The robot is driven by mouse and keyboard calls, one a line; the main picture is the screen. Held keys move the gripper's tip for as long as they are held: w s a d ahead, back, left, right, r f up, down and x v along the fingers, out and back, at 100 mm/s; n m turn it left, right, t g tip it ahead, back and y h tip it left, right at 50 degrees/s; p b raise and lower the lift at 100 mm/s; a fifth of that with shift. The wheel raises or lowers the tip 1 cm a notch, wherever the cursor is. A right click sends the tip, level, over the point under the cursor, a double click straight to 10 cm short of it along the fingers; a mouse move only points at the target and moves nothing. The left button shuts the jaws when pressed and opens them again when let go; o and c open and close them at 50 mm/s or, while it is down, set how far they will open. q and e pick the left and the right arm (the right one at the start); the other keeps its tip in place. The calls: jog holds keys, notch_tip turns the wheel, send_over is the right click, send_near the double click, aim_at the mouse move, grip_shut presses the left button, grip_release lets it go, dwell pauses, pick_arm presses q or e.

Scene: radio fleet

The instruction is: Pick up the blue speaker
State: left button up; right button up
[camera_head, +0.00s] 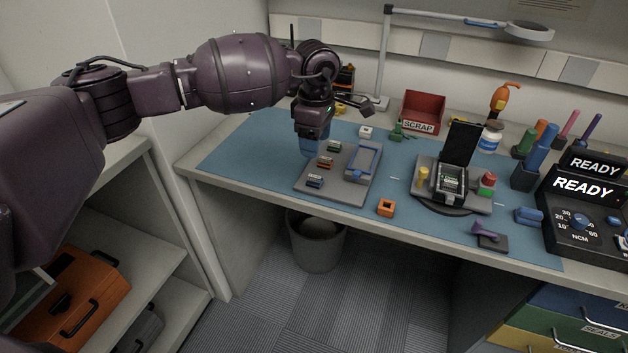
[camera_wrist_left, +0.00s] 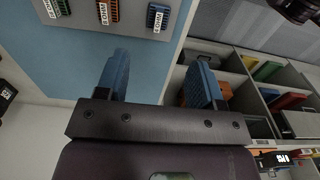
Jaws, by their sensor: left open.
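The blue speaker (camera_head: 315,182) is a small blue block at the front left of a grey tray (camera_head: 345,191) on the blue mat. In the left wrist view the blue speaker (camera_wrist_left: 157,17) lies near the top edge, beyond the fingertips. A red block (camera_head: 324,162) and a green block (camera_head: 333,146) sit in line behind it. My left gripper (camera_head: 308,149) points down near the tray's back left side. Its two blue fingers (camera_wrist_left: 160,80) are apart with nothing between them. My right gripper is not in view.
The tray also bears a blue-grey frame (camera_head: 362,163). An orange square part (camera_head: 386,208) lies in front of it. A black-lidded fixture (camera_head: 450,185) stands to the right, a red scrap bin (camera_head: 423,112) behind. The mat left of the tray is clear.

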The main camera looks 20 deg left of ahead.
pick_arm(q)
send_over(316, 177)
notch_tip(316, 177, down, 6)
jog(key=shift+s+r+b, duration=0.1)
jog(key=shift+b, duration=0.25)
notch_tip(316, 177, down, 4)
jog(key=shift+f+b, duration=0.1)
jog(key=shift+b, duration=0.25)
jog(key=shift+f, duration=0.35)
jog(key=shift+c, duration=1.2)
jog(key=c, duration=0.7)
jog(key=shift+c, duration=0.3)
